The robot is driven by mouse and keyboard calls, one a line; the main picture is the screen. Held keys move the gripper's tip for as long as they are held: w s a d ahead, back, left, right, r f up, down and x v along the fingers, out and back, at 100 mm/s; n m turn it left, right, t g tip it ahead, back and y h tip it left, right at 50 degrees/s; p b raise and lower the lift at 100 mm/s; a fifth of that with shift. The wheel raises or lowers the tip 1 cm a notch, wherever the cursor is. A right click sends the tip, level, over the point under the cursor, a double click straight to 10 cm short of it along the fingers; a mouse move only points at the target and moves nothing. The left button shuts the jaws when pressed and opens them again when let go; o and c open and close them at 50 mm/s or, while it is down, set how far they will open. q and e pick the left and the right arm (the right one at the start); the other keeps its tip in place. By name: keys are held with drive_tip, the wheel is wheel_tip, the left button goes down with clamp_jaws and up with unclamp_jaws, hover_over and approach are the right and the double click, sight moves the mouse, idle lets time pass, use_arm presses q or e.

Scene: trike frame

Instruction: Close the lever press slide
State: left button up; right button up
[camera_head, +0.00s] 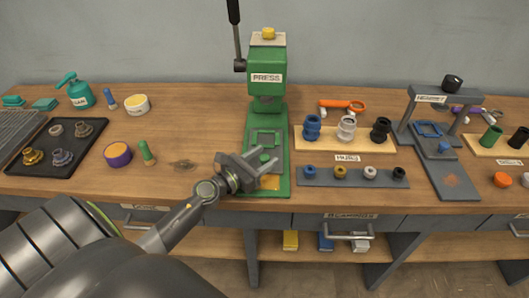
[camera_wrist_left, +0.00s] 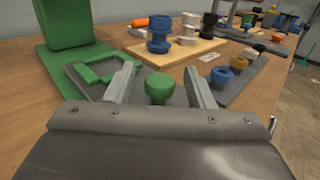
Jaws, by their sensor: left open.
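The green lever press (camera_head: 267,75) stands at the back middle of the bench, with a black lever (camera_head: 237,30) upright at its left. Its slide, a plate with a green square frame (camera_head: 264,138) and a green knob (camera_head: 265,157), lies on the base in front of the column. The knob also shows in the left wrist view (camera_wrist_left: 159,88). My left gripper (camera_head: 272,163) is open, its fingers pointing right over the front of the base. In the left wrist view the knob stands between the two fingers, with gaps on both sides. My right gripper is not in view.
A wooden hub board (camera_head: 300,147) and a grey strip of small parts (camera_head: 320,182) lie right of the press. A grey stand (camera_head: 445,100) is farther right. A black tray (camera_head: 85,150), a purple-rimmed tin (camera_head: 117,155) and a green-handled tool (camera_head: 146,153) are at left.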

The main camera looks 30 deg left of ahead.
sight(265, 145)
use_arm(q)
drive_tip(key=shift+w+d, duration=0.1)
drive_tip(key=shift+w, duration=0.3)
drive_tip(key=shift+c, duration=0.2)
clamp_jaws()
drive_tip(key=w+a+b, duration=0.1)
drive_tip(key=w, duration=0.1)
drive_tip(key=w+a+b, duration=0.1)
drive_tip(key=w, duration=0.1)
drive_tip(key=w+a+b, duration=0.1)
drive_tip(key=w+a, duration=0.1)
drive_tip(key=shift+w+f, duration=0.15)
drive_tip(key=shift+w, duration=0.15)
drive_tip(key=shift+w+a, duration=0.15)
drive_tip(key=shift+a, duration=0.05)
drive_tip(key=shift+r, duration=0.3)
drive_tip(key=shift+c, duration=1.6)
unclamp_jaws()
drive_tip(key=o, duration=0.4)
drive_tip(key=shift+w+f, duration=0.1)
drive_tip(key=shift+c, duration=0.2)
